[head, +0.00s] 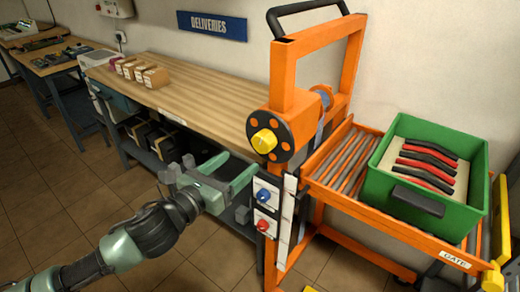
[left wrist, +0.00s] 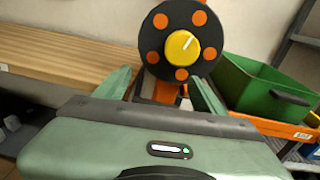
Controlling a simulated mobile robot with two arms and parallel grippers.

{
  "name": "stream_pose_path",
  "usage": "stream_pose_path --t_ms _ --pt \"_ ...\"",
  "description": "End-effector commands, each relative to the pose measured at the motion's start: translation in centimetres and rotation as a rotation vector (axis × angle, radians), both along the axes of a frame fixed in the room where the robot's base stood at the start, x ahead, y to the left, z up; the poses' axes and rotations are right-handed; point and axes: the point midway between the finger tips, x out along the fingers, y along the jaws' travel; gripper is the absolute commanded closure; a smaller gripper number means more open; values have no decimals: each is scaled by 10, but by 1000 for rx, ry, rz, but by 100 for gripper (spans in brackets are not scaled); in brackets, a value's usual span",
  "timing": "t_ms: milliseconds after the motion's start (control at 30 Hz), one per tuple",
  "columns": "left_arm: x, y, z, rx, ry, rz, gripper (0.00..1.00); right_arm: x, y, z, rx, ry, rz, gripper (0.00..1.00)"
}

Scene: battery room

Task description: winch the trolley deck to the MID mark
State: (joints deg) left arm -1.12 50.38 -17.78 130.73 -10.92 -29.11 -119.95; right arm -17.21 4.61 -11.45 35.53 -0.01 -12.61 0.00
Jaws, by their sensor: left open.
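The orange trolley (head: 352,60) has a roller deck (head: 340,160) carrying a green crate (head: 400,210). On its mast is a black winch disc with orange spots (head: 283,128) and a yellow knob (head: 264,141). The knob also shows in the left wrist view (left wrist: 183,48). A white strip (head: 287,215) runs down the post; its marks are too small to read, and I cannot tell a MID mark. My left gripper (head: 232,170) is open and empty, below and left of the disc. In the left wrist view its fingers (left wrist: 160,90) point toward the disc, apart from the knob.
A blue knob (head: 263,194) and a red knob (head: 263,225) sit on plates below the winch. A wooden bench (head: 200,95) with small boxes (head: 155,78) stands behind. A GATE label (head: 455,260) marks the deck's front edge. Tiled floor (head: 40,190) is clear at left.

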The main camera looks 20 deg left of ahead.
Motion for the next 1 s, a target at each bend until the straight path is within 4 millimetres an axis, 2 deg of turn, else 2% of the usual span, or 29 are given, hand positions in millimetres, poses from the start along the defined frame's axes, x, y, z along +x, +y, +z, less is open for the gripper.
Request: stream_pose_path --t_ms 33,100,200,600,800,1000 --pt "-8 -9 14 53 -39 -26 30 0 0 -2 0 0 0 73" --pt "-14 -16 25 102 -76 -46 30 0 0 -2 0 0 0 73" --pt "-12 -20 32 125 -95 -53 30 0 0 1 0 0 0 73" --pt "44 -40 32 121 -92 -52 30 0 0 15 0 0 0 73" --pt "56 -45 30 122 -91 -54 30 0 0 16 0 0 0 73" --pt "57 -45 30 122 -91 -54 30 0 0 16 0 0 0 73"
